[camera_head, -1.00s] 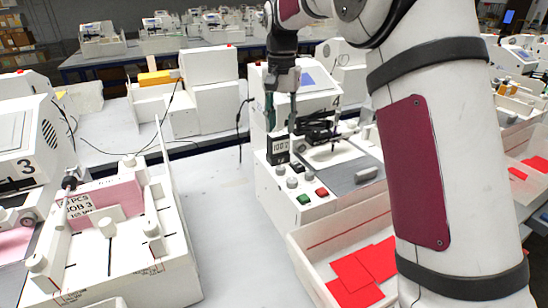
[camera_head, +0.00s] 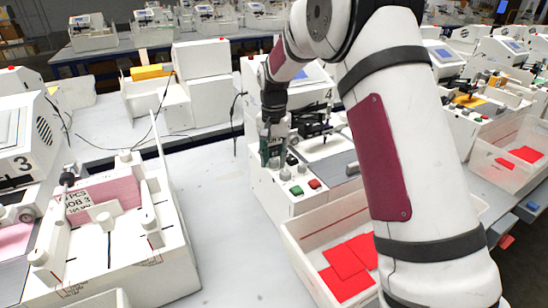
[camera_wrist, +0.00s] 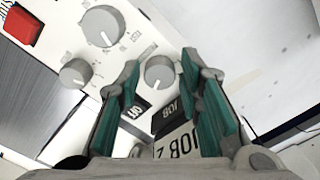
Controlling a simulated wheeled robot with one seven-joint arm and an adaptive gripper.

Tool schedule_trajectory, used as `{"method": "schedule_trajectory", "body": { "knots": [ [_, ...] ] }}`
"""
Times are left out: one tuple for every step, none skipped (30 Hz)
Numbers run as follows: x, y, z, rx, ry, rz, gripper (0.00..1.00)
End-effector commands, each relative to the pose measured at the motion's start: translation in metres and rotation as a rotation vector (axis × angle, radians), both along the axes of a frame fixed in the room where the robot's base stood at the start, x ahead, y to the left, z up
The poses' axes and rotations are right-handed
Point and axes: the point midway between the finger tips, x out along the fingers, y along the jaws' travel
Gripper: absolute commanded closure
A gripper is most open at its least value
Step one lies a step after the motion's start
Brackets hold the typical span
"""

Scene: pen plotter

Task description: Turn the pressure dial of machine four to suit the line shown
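Machine four (camera_head: 262,200) stands right of centre in the head view, with its number 4 on the upper housing. My gripper (camera_head: 272,160) is low over its control panel and hides part of it. In the wrist view my gripper (camera_wrist: 160,68) is open, its teal fingers on either side of a small grey knob (camera_wrist: 158,74); I cannot tell whether they touch it. A larger grey dial with a printed scale (camera_wrist: 103,27) and another small knob (camera_wrist: 73,72) lie to its left. I cannot read which is the pressure dial. The line drawn is not visible.
A red button (camera_wrist: 22,27) is at upper left in the wrist view. A green button (camera_head: 296,190) sits at the panel's front. A white bin (camera_head: 305,240) with red sheets stands before machine four. Machine 3's bed (camera_head: 130,255) is at left, with bare table between.

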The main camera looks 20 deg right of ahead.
Motion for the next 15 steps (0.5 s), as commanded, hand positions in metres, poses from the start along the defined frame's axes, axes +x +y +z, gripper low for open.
{"method": "schedule_trajectory", "body": {
  "knots": [
    [-0.0001,-0.0001,-0.0009,0.0,0.0,0.0,0.67],
    [0.0,0.0,-0.0011,0.0,0.0,0.0,0.67],
    [0.0001,-0.0001,-0.0011,0.0,0.0,0.0,0.67],
    [0.0001,-0.0001,-0.0011,0.0,0.0,0.0,0.67],
    [0.0001,-0.0001,-0.0011,0.0,0.0,0.0,0.67],
    [0.0001,-0.0001,-0.001,0.0,0.0,0.0,0.67],
    [0.0001,-0.0001,-0.001,0.0,0.0,0.0,0.67],
    [0.0001,-0.0001,-0.001,0.0,0.0,0.0,0.72],
    [0.0,-0.0001,-0.0009,0.0,0.0,0.0,0.81],
    [0.0,-0.0001,-0.0009,0.0,0.0,0.0,0.87],
    [0.0001,-0.0001,-0.0009,0.0,0.0,0.0,0.94],
    [0.0001,-0.0001,-0.0008,0.0,0.0,0.0,1.0],
    [0.0001,-0.0001,-0.0008,0.0,0.0,0.0,1.0],
    [0.0001,-0.0001,-0.0008,0.0,0.0,0.0,1.0],
    [0.0001,-0.0001,-0.0008,0.0,0.0,0.0,1.0]
  ]
}}
